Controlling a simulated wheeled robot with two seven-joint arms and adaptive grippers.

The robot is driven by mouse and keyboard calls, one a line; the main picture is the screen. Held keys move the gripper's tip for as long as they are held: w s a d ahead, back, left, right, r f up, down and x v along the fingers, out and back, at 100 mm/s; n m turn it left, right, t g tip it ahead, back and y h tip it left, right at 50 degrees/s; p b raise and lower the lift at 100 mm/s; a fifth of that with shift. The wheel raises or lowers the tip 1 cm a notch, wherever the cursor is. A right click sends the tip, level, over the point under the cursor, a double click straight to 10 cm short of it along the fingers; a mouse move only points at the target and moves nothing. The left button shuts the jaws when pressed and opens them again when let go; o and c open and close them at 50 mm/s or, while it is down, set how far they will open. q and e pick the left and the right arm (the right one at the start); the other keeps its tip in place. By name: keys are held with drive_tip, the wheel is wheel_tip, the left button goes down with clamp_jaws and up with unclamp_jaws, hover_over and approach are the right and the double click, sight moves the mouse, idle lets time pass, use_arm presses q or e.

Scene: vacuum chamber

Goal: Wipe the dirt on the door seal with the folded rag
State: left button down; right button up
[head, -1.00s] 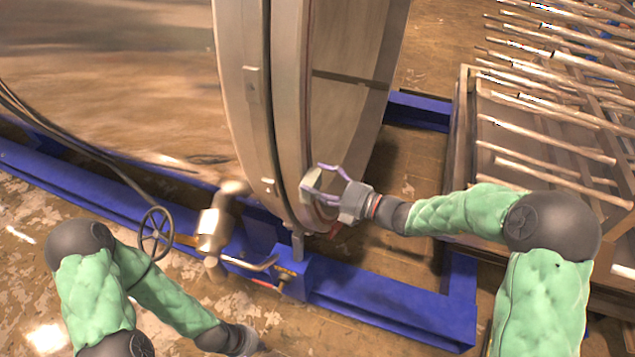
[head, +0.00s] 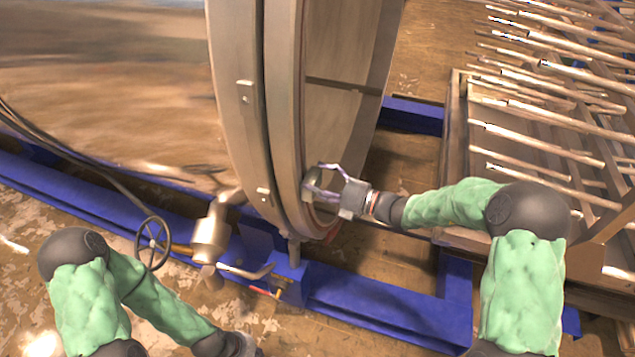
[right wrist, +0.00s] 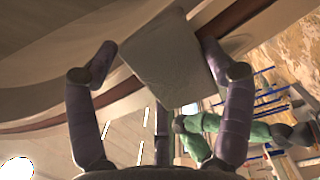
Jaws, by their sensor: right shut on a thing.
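The folded rag (head: 313,181), a grey-green pad, is in my right gripper (head: 319,180) at the lower part of the round door rim. The right wrist view shows the rag (right wrist: 165,62) as a flat grey square between the two fingers of the gripper (right wrist: 158,48), against or very close to the curved rim. The door seal looks like the thin reddish-brown band (head: 302,90) along the rim; a similar band (right wrist: 245,22) runs behind the rag in the wrist view. I cannot make out the dirt. My left gripper (head: 243,346) is cut off at the bottom edge, its fingers hidden.
The big metal chamber (head: 110,90) fills the left. A blue frame (head: 370,310) runs beneath it. A handwheel (head: 152,243) and a valve pipe (head: 210,235) stand near my left arm. A rack of metal rods (head: 550,110) stands at the right.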

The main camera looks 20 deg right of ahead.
drive_tip(key=shift+w+d+p+v, duration=0.1)
drive_tip(key=shift+p+v, duration=0.7)
drive_tip(key=shift+v, duration=0.4)
drive_tip(key=shift+w+d+p+v, duration=0.15)
drive_tip(key=shift+p+v, duration=0.6)
drive_tip(key=shift+v, duration=0.5)
drive_tip(key=shift+s+d, duration=0.3)
drive_tip(key=shift+d, duration=0.15)
drive_tip(key=p+v, duration=0.1)
drive_tip(key=v, duration=0.1)
drive_tip(key=shift+s+d, duration=0.2)
drive_tip(key=shift+d, duration=0.15)
drive_tip(key=shift+f, duration=0.1)
drive_tip(key=a+f+b, duration=0.1)
drive_tip(key=a+f, duration=0.4)
drive_tip(key=a, duration=0.2)
drive_tip(key=shift+w+a+b, duration=0.3)
drive_tip(key=shift+w+a, duration=0.1)
